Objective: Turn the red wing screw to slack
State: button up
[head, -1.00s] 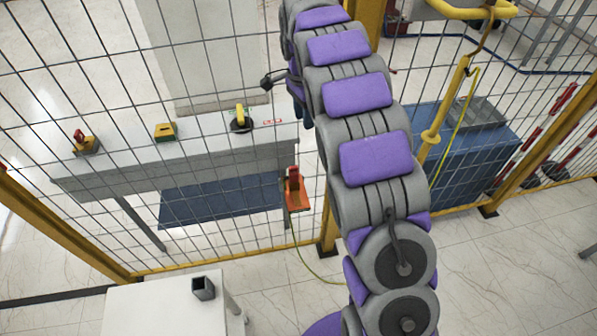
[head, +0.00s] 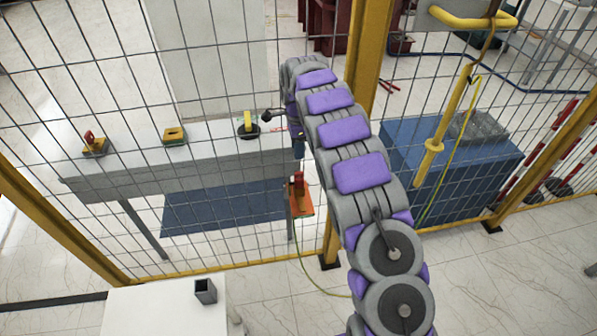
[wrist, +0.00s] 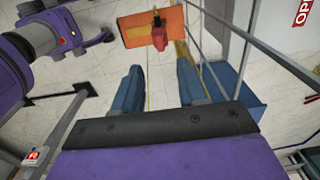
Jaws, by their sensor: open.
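The red wing screw (head: 298,184) stands out from an orange plate (head: 303,206) at the right end of the grey table, behind the mesh fence. In the wrist view the red wing screw (wrist: 159,38) shows at the top centre on the orange plate (wrist: 135,29). My gripper (wrist: 160,70) is open, its two blue fingers apart and pointing toward the screw. The gap between them is empty, and the screw lies beyond the fingertips. In the head view my arm reaches over the fence, its end just above the screw; the fingers are not clear there.
The grey table (head: 95,190) carries a red-handled piece (head: 91,139), a yellow block (head: 175,134) and a yellow-handled piece (head: 249,124). The fence's yellow post (head: 366,60) is close beside my arm. A blue cabinet (head: 455,175) stands at right. A yellow cable hangs below the orange plate.

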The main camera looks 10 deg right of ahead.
aim_at(299, 172)
jog(key=f, duration=0.3)
jog(key=f+b, duration=0.1)
jog(key=f, duration=0.2)
jog(key=d+f, duration=0.1)
jog(key=f, duration=0.3)
jog(key=shift+b, duration=0.4)
jog(key=shift+a+f, duration=0.1)
jog(key=shift+f, duration=0.15)
jog(key=shift+a, duration=0.4)
jog(key=shift+d, duration=0.35)
jog(key=c, duration=0.6)
jog(key=shift+a, duration=0.1)
grip_shut()
